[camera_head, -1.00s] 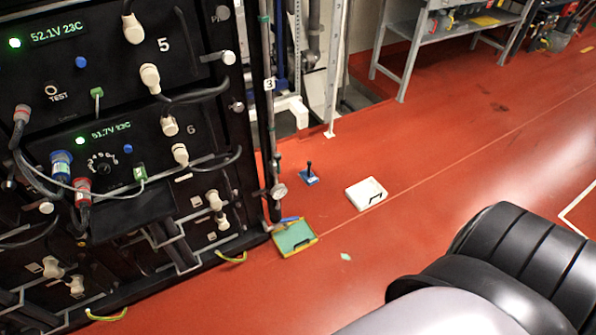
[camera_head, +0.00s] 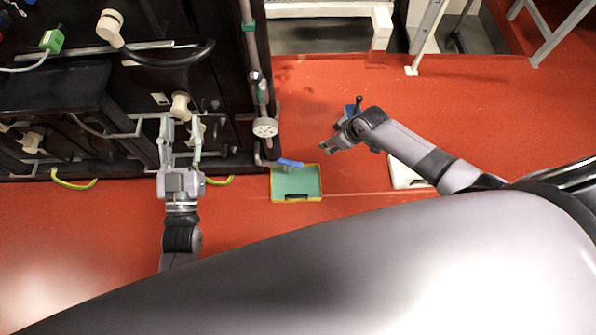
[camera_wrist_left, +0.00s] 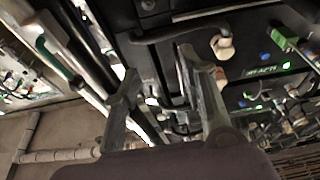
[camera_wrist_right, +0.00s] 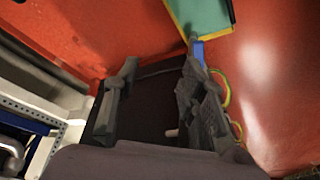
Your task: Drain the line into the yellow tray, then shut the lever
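The yellow tray (camera_head: 273,193), green inside, lies on the red floor at the foot of a vertical pipe (camera_head: 247,45). The blue lever (camera_head: 290,162) is at the pipe's lower end, over the tray's back edge. The tray's corner (camera_wrist_right: 192,32) and the lever (camera_wrist_right: 198,52) also show in the right wrist view. I cannot tell if liquid is flowing. My left gripper (camera_head: 181,124) is open and empty in front of the black rack, left of the tray. My right gripper (camera_head: 324,147) is open and empty, right of the lever and apart from it.
A round gauge (camera_head: 265,127) sits on the pipe above the lever. A white box (camera_head: 403,173) is partly hidden behind my right arm. The black rack (camera_head: 60,95) fills the left. Yellow-green cables (camera_head: 73,182) hang low.

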